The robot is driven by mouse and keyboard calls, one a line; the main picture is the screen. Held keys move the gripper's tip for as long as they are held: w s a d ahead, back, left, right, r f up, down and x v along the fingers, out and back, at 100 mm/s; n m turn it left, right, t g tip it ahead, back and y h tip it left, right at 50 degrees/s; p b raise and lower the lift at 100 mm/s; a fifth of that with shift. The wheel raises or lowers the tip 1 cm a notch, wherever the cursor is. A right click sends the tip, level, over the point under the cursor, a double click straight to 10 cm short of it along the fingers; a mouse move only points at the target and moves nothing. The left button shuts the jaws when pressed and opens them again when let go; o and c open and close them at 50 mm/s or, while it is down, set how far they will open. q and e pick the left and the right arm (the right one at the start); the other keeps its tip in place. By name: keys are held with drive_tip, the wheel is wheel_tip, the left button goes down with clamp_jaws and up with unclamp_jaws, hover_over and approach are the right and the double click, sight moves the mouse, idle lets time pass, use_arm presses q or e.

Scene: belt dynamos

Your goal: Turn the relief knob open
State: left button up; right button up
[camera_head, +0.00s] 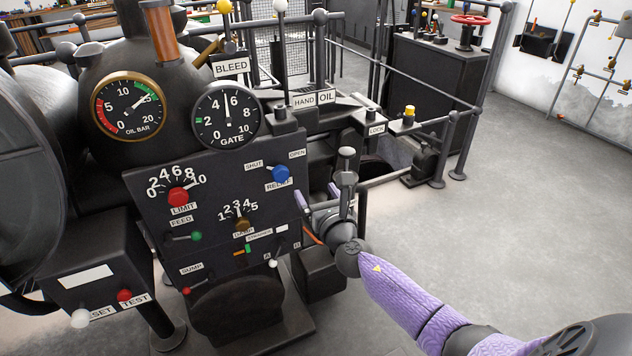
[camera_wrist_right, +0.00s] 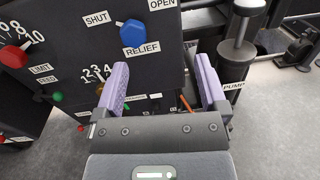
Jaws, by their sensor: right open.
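The blue relief knob (camera_head: 279,174) sits at the upper right of the dark sloped panel, above its RELIEF label. SHUT is printed to its upper left and OPEN to its upper right. In the right wrist view the knob (camera_wrist_right: 133,33) lies beyond the fingers, nearer the left one. My right gripper (camera_head: 317,197) is open and empty, with purple fingers just right of the panel's edge. It also shows in the right wrist view (camera_wrist_right: 161,64), apart from the knob. My left gripper is not in view.
A red LIMIT knob (camera_head: 178,197), a brown knob (camera_head: 242,224) and a green FEED lever (camera_head: 196,236) share the panel. A dark pump post (camera_wrist_right: 236,50) stands close by the right finger. Railings rise behind; the floor at right is clear.

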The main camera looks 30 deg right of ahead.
sight(280, 173)
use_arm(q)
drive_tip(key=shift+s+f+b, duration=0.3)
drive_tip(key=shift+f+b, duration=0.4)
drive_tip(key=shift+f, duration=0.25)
use_arm(e)
drive_tip(key=x, duration=0.5)
drive_tip(key=shift+w+a+r, duration=0.2)
drive_tip(key=shift+w+a, duration=0.05)
drive_tip(key=shift+w, duration=0.05)
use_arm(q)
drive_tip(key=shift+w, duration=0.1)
use_arm(e)
drive_tip(key=c, duration=0.9)
clamp_jaws()
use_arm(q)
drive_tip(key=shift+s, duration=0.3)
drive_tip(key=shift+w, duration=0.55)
